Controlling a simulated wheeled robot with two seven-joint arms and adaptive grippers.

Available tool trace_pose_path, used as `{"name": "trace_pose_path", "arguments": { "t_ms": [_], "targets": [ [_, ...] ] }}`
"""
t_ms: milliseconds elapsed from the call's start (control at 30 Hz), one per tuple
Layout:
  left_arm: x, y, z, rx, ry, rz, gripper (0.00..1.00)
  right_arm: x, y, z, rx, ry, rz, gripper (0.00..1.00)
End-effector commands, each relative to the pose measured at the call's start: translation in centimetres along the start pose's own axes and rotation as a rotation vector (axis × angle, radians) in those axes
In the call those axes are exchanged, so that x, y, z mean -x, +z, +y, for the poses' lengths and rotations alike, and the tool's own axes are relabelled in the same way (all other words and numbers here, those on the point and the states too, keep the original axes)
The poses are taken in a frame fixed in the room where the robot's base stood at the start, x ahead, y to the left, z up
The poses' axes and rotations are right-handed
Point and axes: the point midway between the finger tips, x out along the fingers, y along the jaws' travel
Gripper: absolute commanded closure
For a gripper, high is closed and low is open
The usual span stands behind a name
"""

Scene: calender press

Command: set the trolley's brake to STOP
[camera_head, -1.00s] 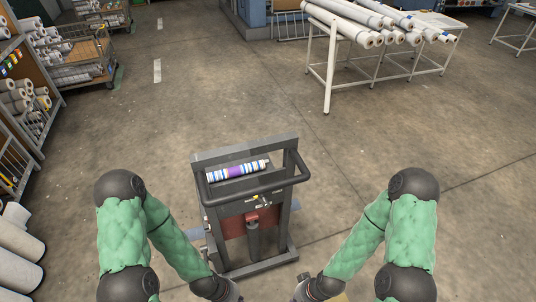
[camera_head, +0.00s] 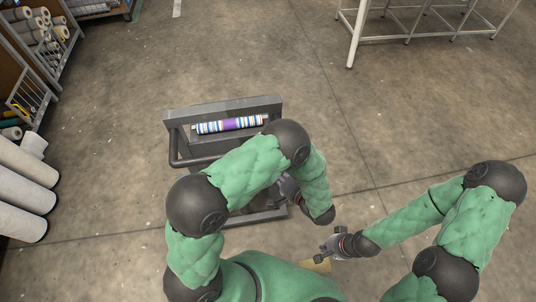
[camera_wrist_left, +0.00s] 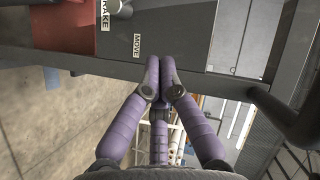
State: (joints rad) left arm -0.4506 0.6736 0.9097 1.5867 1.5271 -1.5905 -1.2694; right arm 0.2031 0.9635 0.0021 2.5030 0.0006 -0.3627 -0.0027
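The trolley (camera_head: 222,107) stands in front of me, a dark grey frame with a striped roll across its top. My left arm covers much of its near side. In the left wrist view, its dark panel (camera_wrist_left: 180,28) carries a MOVE label (camera_wrist_left: 137,45) and a partly cut BRAKE label (camera_wrist_left: 104,14). A dark rounded piece (camera_wrist_left: 121,9) between the labels may be the brake lever; its setting cannot be told. My left gripper (camera_wrist_left: 159,62) has its purple fingers drawn together, empty, below and right of MOVE. My right gripper (camera_head: 334,244) is right of the trolley, too small to read.
Large pale rolls (camera_head: 22,190) lie at the left by a rack (camera_head: 40,50). A white table (camera_head: 354,40) stands at the back right. The floor between it and the trolley is clear.

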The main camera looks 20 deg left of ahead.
Motion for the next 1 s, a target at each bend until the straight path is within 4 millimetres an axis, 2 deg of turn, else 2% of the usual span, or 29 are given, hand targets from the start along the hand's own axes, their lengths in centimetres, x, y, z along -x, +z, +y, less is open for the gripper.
{"name": "trace_pose_path", "arguments": {
  "t_ms": [133, 267, 733, 1000],
  "targets": [
    [0.3, 0.3, -0.8, -0.03, -0.042, -0.018, 1.0, -0.1, 0.1, 0.0, 0.001, 0.0, -0.002, 1.0],
    [-0.9, 0.4, -0.8, -0.03, -0.044, -0.02, 1.0, -0.3, 0.1, 0.1, 0.001, 0.0, -0.002, 1.0],
    [-9.3, 0.7, -1.1, -0.027, -0.043, -0.022, 1.0, -2.0, 0.0, 0.7, 0.001, 0.0, -0.001, 1.0],
    [-11.7, 2.8, -1.2, -0.029, -0.041, -0.018, 1.0, -2.7, -0.1, 0.9, 0.001, 0.0, -0.001, 1.0]
  ]
}}
